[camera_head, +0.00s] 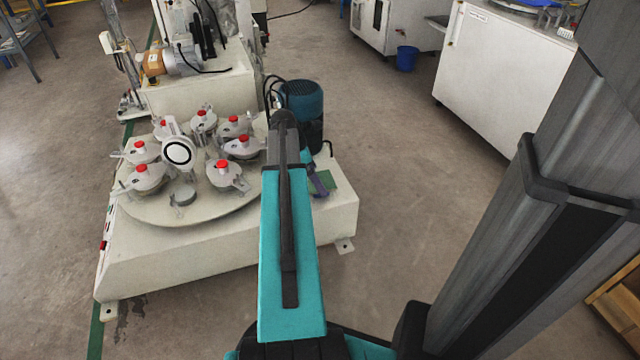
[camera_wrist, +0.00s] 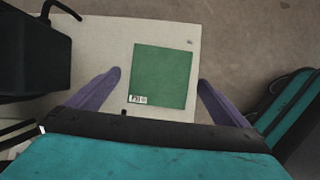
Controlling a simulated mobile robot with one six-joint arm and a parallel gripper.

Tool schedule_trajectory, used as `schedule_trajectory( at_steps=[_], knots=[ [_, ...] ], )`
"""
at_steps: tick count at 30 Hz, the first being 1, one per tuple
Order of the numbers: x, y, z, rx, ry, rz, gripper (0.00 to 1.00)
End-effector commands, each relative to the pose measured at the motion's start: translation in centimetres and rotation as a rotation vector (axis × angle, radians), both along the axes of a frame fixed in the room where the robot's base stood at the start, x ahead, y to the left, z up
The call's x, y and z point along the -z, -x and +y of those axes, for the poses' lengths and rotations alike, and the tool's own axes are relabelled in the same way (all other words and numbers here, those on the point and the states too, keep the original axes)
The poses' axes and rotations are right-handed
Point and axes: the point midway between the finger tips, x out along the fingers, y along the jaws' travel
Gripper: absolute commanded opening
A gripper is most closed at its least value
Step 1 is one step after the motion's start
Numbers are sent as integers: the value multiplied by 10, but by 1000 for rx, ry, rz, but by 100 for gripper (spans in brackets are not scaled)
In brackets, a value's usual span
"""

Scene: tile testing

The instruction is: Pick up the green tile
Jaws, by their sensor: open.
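The green tile (camera_wrist: 160,74) is a flat square with a small white label at its lower left corner in the wrist view. It lies on the pale top of the machine (camera_wrist: 113,38). In the head view a part of the tile (camera_head: 328,180) shows beside my arm, at the right end of the machine top. My gripper (camera_wrist: 158,78) is open, with one purple finger on each side of the tile in the wrist view. The fingers appear apart from the tile; their height above it is hard to tell. In the head view my gripper (camera_head: 318,184) is partly hidden by my arm.
A dark motor with a teal cap (camera_head: 301,101) stands on the machine just behind the tile. A round table (camera_head: 207,212) with several red-knobbed metal holders fills the machine's left part. Open floor (camera_head: 410,150) lies to the right, with a blue bucket (camera_head: 406,59) farther back.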

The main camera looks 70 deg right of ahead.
Motion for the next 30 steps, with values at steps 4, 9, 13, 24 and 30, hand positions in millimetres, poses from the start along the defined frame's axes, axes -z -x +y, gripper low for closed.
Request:
schedule_trajectory(
  at_steps=[4, 9, 13, 24, 30],
  knots=[
    [5, 2, -1, -1, 0, 0, 100],
    [5, 1, -1, -1, 0, 0, 100],
    [5, 1, -1, -1, 0, 0, 100],
    [5, 1, -1, -2, 0, 0, 75],
    [5, 0, -1, -2, 0, 0, 51]
  ],
)
